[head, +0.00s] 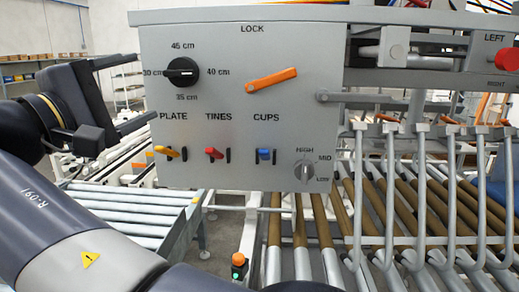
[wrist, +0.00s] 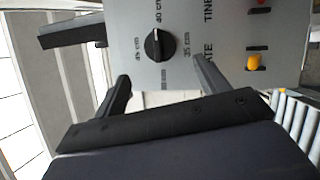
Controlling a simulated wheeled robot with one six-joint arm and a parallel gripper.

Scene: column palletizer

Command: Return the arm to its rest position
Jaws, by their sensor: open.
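My gripper (head: 142,90) is at the left of the head view, beside the left edge of a grey control panel (head: 225,130). Its two dark fingers are apart, with nothing between them. In the wrist view the open fingers (wrist: 160,70) point at the panel (wrist: 210,25), near the black dial (wrist: 160,45). A gap shows between the fingers and the dial in the head view. My arm comes in from the lower left, bent up to the gripper.
The panel carries a black dial (head: 181,71), an orange lock lever (head: 271,81), yellow (head: 168,152), red (head: 214,153) and blue (head: 264,154) switches, and a grey knob (head: 304,172). Roller conveyors (head: 130,212) lie below. Bent metal tines (head: 423,190) stand at right.

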